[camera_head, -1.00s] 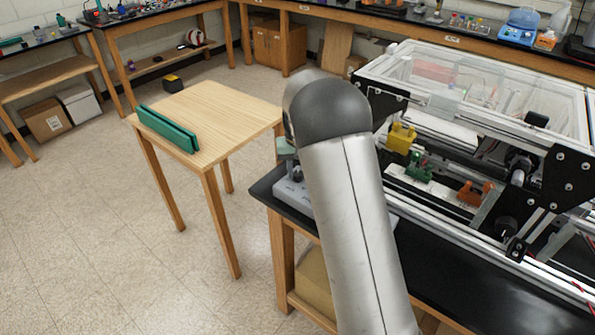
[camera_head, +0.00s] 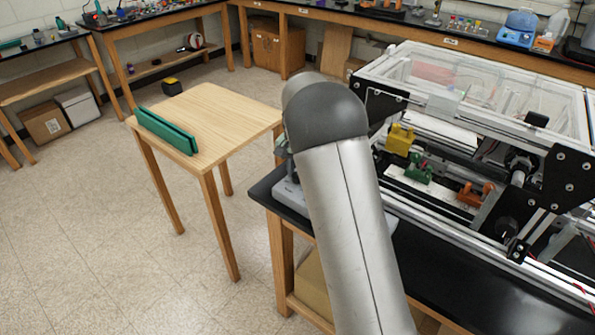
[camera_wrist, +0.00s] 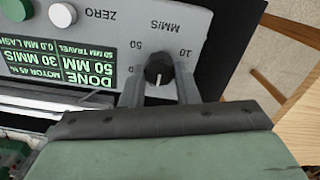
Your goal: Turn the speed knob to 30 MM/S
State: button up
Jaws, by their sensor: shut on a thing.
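In the wrist view the grey control panel (camera_wrist: 101,55) appears upside down. Its black speed knob (camera_wrist: 157,68) sits between the two fingers of my gripper (camera_wrist: 158,88), which is shut on it. The knob's white pointer points down in the picture, between the 50 mark at left and the 10 mark at right. The panel's display (camera_wrist: 60,75) reads "DONE", "50 MM" and "30 MM/S".
A white button and a green button (camera_wrist: 62,14) lie left of the knob on the panel. In the head view the extrusion frame (camera_head: 470,120) stands right of my arm, with yellow, green and orange parts. A wooden table (camera_head: 215,115) with green pieces stands at left.

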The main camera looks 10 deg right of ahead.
dwell(0.3)
jog(key=o, duration=1)
jog(key=shift+r, duration=0.1)
notch_tip(320, 180, up, 17)
jog(key=shift+r+b, duration=0.15)
jog(key=shift+b, duration=0.55)
jog(key=s+f+n, duration=0.2)
jog(key=s+f, duration=0.2)
jog(key=s, duration=0.8)
jog(key=s+f+n, duration=0.2)
jog(key=s+f, duration=0.2)
jog(key=s, duration=0.8)
jog(key=s+f+n, duration=0.3)
jog(key=s+f, duration=0.1)
jog(key=s, duration=0.8)
jog(key=shift+s+a+t, duration=0.15)
jog(key=shift+a+t, duration=0.1)
jog(key=shift+t, duration=0.05)
